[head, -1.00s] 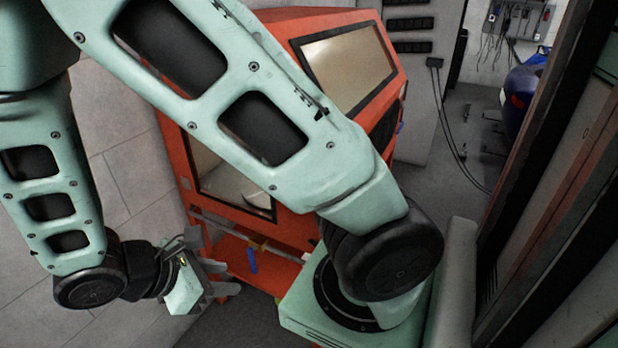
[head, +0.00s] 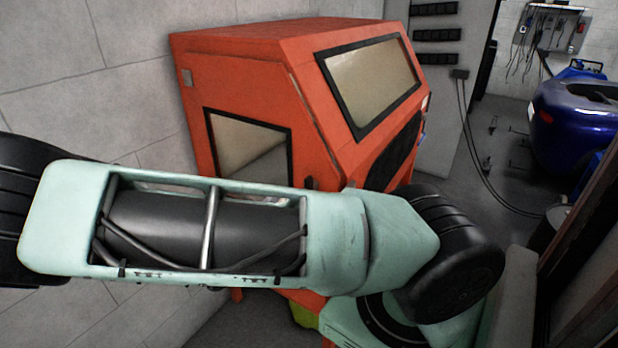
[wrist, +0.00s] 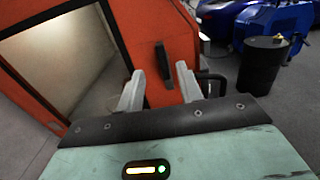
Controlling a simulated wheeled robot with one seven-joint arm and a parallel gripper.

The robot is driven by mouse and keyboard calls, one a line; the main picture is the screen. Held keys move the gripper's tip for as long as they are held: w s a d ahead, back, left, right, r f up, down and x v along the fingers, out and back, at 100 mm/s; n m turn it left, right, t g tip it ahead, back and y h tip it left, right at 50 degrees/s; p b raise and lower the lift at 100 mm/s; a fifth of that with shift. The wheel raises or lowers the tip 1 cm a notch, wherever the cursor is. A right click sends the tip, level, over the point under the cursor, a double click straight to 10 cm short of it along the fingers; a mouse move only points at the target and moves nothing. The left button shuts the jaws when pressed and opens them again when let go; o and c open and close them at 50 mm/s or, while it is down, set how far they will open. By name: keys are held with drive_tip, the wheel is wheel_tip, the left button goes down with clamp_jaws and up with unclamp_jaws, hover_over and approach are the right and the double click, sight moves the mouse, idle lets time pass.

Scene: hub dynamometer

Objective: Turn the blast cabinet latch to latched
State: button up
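The orange-red blast cabinet (head: 245,75) stands in the middle of the head view, with a side window and a sloped front window. In the wrist view its orange panel (wrist: 160,28) is close ahead, with the open-looking window area at left. A black upright latch handle (wrist: 164,63) sits on that panel, nearly vertical with a slight tilt. My gripper (wrist: 160,71) is open, its two pale fingers apart, pointing towards the latch. The latch shows between the fingertips in the picture; contact cannot be told. My arm hides the gripper in the head view.
A black barrel (wrist: 262,66) and a blue car (wrist: 225,14) stand to the right in the wrist view. The blue car (head: 575,115) also shows at the head view's far right. A pale wall (head: 90,70) is at left. Floor between cabinet and barrel looks clear.

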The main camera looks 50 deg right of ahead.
sight(306, 183)
drive_tip(key=d+p, duration=0.1)
drive_tip(key=d, duration=0.2)
drive_tip(key=d+p, duration=0.1)
drive_tip(key=d, duration=0.3)
drive_tip(key=w+d+p, duration=0.1)
drive_tip(key=d, duration=0.3)
drive_tip(key=shift+d, duration=0.25)
clamp_jaws()
